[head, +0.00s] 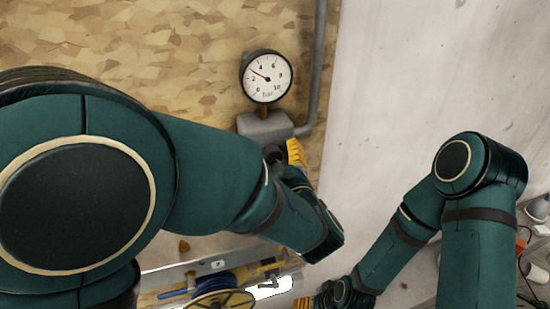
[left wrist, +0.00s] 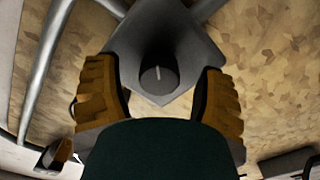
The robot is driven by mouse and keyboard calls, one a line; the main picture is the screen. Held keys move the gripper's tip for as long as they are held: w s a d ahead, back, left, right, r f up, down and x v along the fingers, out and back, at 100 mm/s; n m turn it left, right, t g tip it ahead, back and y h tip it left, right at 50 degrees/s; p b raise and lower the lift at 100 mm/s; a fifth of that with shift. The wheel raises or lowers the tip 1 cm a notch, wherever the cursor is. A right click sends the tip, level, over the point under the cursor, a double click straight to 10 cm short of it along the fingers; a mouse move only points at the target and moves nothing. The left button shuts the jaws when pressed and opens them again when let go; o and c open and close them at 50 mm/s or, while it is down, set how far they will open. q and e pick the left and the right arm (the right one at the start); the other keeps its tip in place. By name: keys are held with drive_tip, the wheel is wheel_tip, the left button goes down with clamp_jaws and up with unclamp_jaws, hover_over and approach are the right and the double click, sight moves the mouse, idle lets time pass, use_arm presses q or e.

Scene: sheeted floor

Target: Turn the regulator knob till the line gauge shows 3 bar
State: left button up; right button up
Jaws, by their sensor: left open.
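The line gauge (head: 266,77) has a white round face, and its red needle points between 2 and 4, at about 3. It stands on the grey regulator body (head: 265,126), which also shows in the left wrist view (left wrist: 190,45). The dark regulator knob (left wrist: 158,80) has a pale mark pointing up in that view. My left gripper (left wrist: 158,88) is open, its yellow fingers on either side of the knob with visible gaps. In the head view my left gripper (head: 287,157) hides most of the knob. My right gripper (head: 330,298) is low in the picture, its jaws unclear.
A grey pipe (head: 314,75) runs up from the regulator beside the gauge. A yellow reel (head: 222,299) and a rail with small parts lie below. A lamp (head: 538,208) and clutter are at the far right. The pale wall panel (head: 410,80) is bare.

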use_arm(q)
drive_tip(key=v, duration=1.1)
drive_tip(key=shift+s, duration=0.3)
drive_tip(key=shift+d, duration=0.1)
